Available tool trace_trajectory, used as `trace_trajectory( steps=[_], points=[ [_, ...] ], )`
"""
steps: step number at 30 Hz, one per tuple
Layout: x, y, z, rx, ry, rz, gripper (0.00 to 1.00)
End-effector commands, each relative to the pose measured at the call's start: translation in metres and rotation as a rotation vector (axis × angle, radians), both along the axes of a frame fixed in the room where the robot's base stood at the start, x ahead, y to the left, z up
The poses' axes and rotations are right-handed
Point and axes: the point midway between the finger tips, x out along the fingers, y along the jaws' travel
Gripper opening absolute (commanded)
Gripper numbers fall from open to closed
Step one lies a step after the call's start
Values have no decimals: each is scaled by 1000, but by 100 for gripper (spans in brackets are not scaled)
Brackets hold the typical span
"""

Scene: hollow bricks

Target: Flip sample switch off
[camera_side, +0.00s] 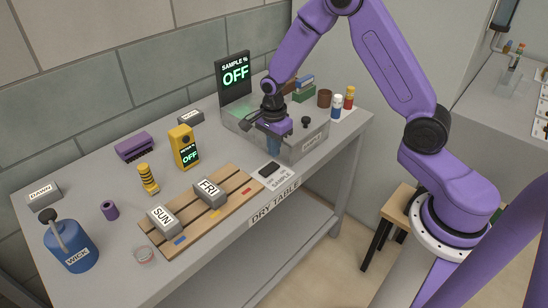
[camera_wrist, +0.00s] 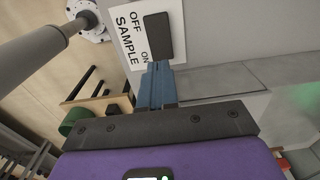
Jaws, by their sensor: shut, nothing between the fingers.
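The sample switch (camera_side: 269,169) is a black rocker on a white plate lettered SAMPLE, OFF and ON, near the table's front edge. It also shows at the top of the wrist view (camera_wrist: 159,36). My gripper (camera_side: 273,150) points down just behind the switch, beside the grey box. Its blue fingers are shut together and empty. In the wrist view the fingertips (camera_wrist: 157,68) appear at the switch's ON end; I cannot tell whether they touch it. The dark display (camera_side: 235,75) at the back reads SAMPLE % OFF in green.
A grey box (camera_side: 305,148) stands right of my gripper. A wooden rack (camera_side: 236,186) with bricks marked FRI (camera_side: 210,193) and SUN (camera_side: 163,220) lies left of the switch. A yellow meter (camera_side: 185,148) reading OFF stands behind it. A blue jug (camera_side: 72,248) is far left.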

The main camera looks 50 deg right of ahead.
Motion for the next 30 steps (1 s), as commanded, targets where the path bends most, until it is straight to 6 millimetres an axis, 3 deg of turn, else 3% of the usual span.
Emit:
trace_trajectory(
  steps=[4,10,30],
  points=[
    [-1,-1,-21,-1,3,-1,0],
    [0,0,-37,0,0,0,0],
    [0,-2,-44,0,0,0,0]
  ],
)
